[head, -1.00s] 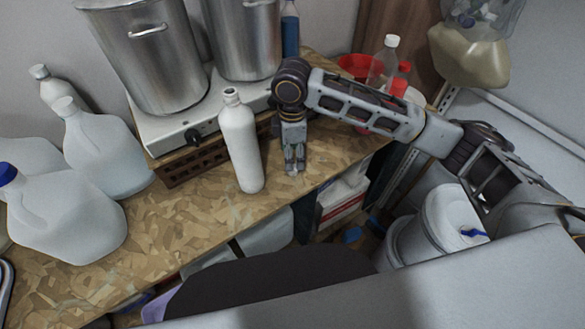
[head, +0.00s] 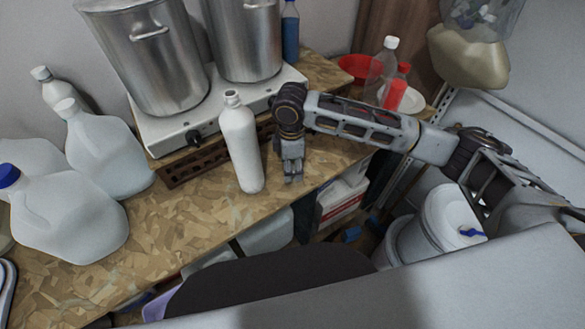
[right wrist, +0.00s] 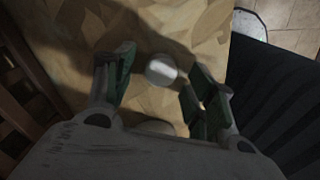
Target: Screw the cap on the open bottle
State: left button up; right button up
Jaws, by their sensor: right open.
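The open white bottle (head: 240,145) stands upright near the table's front edge, its mouth uncovered. My right gripper (head: 291,178) points down at the tabletop just right of the bottle, apart from it. In the right wrist view its two green-padded fingers (right wrist: 157,88) are open. In the head view the cap is hidden by my gripper. My left gripper is not in view.
A white hot plate (head: 182,133) with two steel pots (head: 150,62) stands behind the bottle. White jugs (head: 70,215) crowd the table's left side. The table's front edge is close to my gripper.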

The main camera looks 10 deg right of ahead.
jog(key=shift+f, duration=0.15)
dwell(0.3)
jog(key=c, duration=0.7)
